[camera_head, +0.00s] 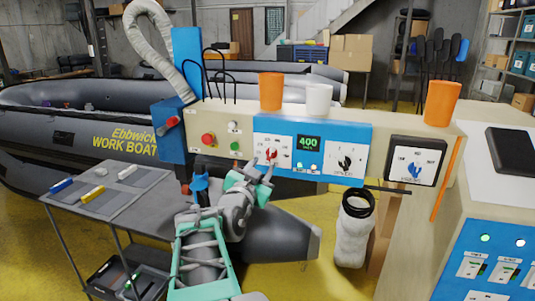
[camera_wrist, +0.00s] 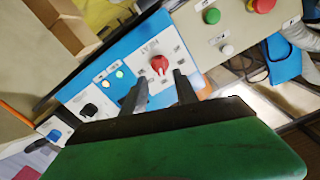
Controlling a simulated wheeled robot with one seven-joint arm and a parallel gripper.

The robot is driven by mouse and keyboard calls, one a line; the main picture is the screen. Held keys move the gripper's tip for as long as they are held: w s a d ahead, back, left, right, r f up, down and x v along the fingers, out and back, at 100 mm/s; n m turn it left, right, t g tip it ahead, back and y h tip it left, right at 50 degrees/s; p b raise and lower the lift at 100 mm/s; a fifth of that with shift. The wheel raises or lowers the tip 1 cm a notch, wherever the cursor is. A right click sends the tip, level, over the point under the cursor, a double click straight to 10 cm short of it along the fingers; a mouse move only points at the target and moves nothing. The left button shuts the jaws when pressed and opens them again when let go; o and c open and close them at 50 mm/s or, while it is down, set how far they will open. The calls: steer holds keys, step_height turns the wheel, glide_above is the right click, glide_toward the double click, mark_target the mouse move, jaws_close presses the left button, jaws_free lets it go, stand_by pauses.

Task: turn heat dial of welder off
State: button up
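The welder's control panel (camera_head: 312,144) is blue with white plates. Its green display (camera_head: 308,143) reads 400. A red dial (camera_head: 270,155) sits left of the display; it also shows in the wrist view (camera_wrist: 160,64). A black dial (camera_head: 345,162) is to its right, and a blue dial (camera_head: 414,170) is on a separate plate further right.
A red stop button (camera_head: 208,139) and a green button (camera_head: 235,146) are left of the panel. Orange cups (camera_head: 271,91) and a white cup (camera_head: 318,98) stand on top. A grey cart (camera_head: 105,195) is at left. A blue cabinet (camera_head: 495,262) is at right.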

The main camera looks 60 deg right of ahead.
mark_target(269, 157)
steer(key=d, duration=0.1)
steer(key=d+p, duration=0.1)
steer(key=d, duration=0.1)
steer(key=d+p, duration=0.1)
steer(key=d, duration=0.1)
steer(key=shift+w, duration=0.4)
steer(key=shift+w+d+f, duration=0.1)
steer(key=shift+d, duration=0.4)
steer(key=shift+c, duration=0.4)
jaws_close()
